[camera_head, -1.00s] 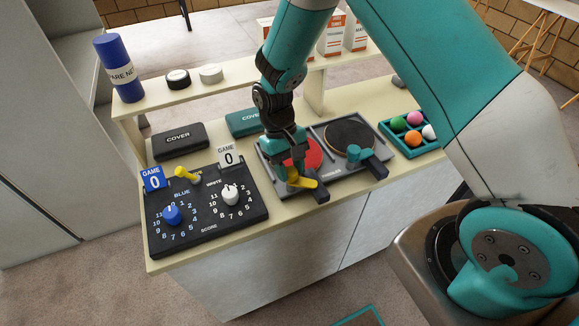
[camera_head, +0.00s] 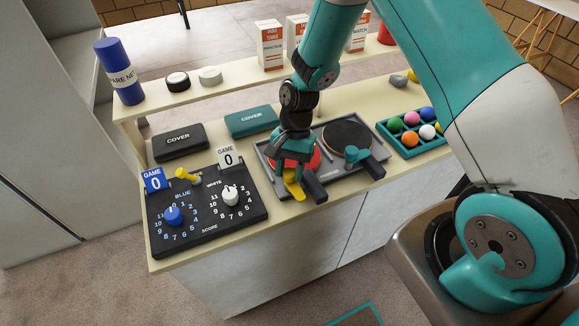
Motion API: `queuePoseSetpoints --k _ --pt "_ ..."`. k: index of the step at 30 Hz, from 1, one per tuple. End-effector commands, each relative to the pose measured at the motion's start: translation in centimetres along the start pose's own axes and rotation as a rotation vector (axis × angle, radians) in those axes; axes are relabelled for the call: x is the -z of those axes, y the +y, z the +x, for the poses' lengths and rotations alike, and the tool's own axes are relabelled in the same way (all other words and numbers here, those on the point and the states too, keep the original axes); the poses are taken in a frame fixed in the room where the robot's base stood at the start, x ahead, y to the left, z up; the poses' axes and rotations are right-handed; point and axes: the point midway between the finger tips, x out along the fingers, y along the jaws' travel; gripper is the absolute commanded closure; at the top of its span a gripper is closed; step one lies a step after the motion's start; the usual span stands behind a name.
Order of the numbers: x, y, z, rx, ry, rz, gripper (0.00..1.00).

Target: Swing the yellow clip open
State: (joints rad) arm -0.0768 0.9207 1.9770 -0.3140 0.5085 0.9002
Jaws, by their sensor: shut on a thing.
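The yellow clip (camera_head: 296,191) is on the grey paddle tray, at the left side of the red paddle's dark handle (camera_head: 316,190). Its arm points toward the tray's front edge, beside the handle rather than across it. My gripper (camera_head: 290,168) points down over the red paddle (camera_head: 304,155) and is shut on the yellow clip near its pivot end. The fingers and part of the clip are hard to make out there. A teal clip (camera_head: 356,155) lies across the black paddle's handle (camera_head: 374,168).
The scoreboard (camera_head: 205,222) with dials and a yellow peg (camera_head: 187,175) stands left. Two covers, black (camera_head: 179,141) and teal (camera_head: 251,121), lie behind. A ball tray (camera_head: 393,139) is at right. A raised shelf (camera_head: 225,84) with boxes runs along the back.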

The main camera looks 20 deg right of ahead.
Motion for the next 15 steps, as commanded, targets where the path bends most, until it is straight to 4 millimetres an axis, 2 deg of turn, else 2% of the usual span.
queuePoseSetpoints --k 15 --pt "0.00 -0.04 -0.02 0.040 0.001 0.088 0.86"
